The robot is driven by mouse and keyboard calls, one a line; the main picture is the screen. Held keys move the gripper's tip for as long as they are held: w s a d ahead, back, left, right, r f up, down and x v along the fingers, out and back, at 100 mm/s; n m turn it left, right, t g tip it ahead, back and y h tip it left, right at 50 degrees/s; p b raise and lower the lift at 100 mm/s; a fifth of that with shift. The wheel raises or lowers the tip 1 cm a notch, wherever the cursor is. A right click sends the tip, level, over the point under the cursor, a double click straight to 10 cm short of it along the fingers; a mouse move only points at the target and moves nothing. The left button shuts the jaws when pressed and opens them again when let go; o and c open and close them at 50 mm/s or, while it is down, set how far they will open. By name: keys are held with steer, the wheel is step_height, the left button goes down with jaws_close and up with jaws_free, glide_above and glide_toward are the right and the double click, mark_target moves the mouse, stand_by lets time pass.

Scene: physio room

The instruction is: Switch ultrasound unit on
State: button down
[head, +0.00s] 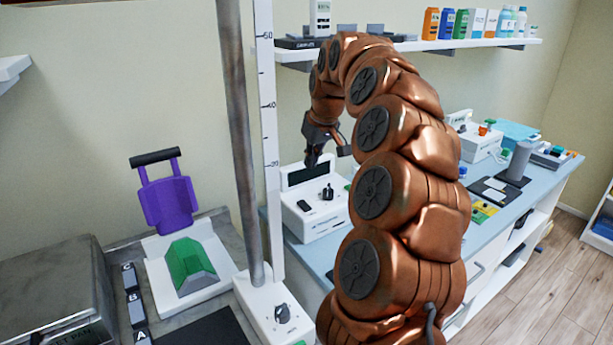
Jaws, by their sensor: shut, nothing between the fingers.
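A white box-shaped unit (316,222), which looks like the ultrasound unit, stands on the blue counter. It has a dark display panel at its back, a small black switch (304,205) at the front left of its top, and a black knob (327,192) right of it. No label is readable, and my arm covers its right side. My gripper (313,162) points down in front of the dark panel, above and behind the switch. It looks shut and empty. I cannot tell whether it touches the unit.
A pole (244,150) and a white height scale (268,110) rise left of the unit. A shelf (470,43) with bottles and boxes hangs above. Another white device (480,143) stands farther right on the counter (535,182). A purple-backed device (168,204) is at the left.

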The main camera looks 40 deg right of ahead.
mark_target(306, 206)
steer(key=p+x, duration=0.1)
steer(key=x, duration=0.3)
steer(key=p+x, duration=0.1)
steer(key=x, duration=0.3)
steer(key=s+p+x, duration=0.1)
steer(key=x, duration=0.4)
steer(key=shift+w+f, duration=0.1)
steer(key=shift+f, duration=0.15)
steer(key=shift+w+f+g, duration=0.2)
steer(key=shift+f+g, duration=0.1)
steer(key=shift+g, duration=0.2)
steer(key=shift+s+f, duration=0.15)
steer(key=shift+s+f+b, duration=0.1)
steer(key=shift+s+b, duration=0.15)
steer(key=shift+b, duration=0.05)
steer(key=shift+s+a+b, duration=0.1)
steer(key=shift+s+b, duration=0.25)
steer(key=shift+s, duration=0.2)
